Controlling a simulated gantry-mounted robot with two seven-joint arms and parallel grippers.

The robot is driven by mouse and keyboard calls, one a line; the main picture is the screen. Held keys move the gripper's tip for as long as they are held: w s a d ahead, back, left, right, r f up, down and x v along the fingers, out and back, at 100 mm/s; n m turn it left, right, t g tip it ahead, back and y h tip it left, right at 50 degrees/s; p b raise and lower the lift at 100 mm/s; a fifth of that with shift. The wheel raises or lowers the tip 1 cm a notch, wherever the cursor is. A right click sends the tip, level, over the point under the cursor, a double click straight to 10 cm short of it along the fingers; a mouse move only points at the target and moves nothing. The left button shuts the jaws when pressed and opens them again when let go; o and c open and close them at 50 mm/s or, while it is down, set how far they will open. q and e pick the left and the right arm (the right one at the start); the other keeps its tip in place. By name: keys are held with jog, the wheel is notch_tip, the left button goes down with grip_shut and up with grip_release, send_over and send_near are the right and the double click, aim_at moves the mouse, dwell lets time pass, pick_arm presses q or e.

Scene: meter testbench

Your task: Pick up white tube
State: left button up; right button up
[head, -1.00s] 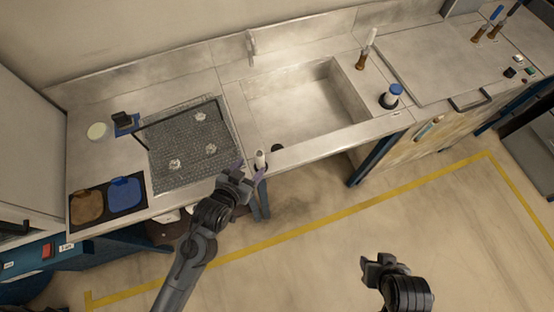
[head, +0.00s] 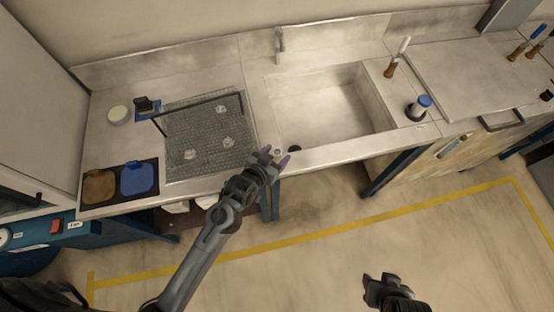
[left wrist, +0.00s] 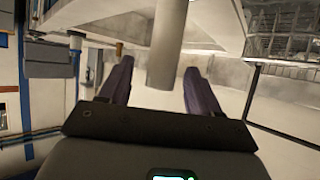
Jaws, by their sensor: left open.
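The white tube (head: 278,151) stands at the front edge of the counter, between the mesh rack and the sink. In the head view only its top shows, as my left gripper hides the rest. My left gripper (head: 276,157) is open, with its purple fingertips on either side of the tube. In the left wrist view the tube (left wrist: 166,42) shows as a pale cylinder between the open fingers (left wrist: 157,68), with a gap to each finger. My right gripper (head: 374,288) is low in the head view, away from the counter; its jaws are unclear.
A mesh rack (head: 207,150) with a raised dark bar lies left of the tube.

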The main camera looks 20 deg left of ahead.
pick_arm(q)
jog(key=shift+x, duration=1.6)
jog(key=shift+a, duration=0.1)
jog(key=c, duration=1.1)
jog(key=shift+r, duration=0.15)
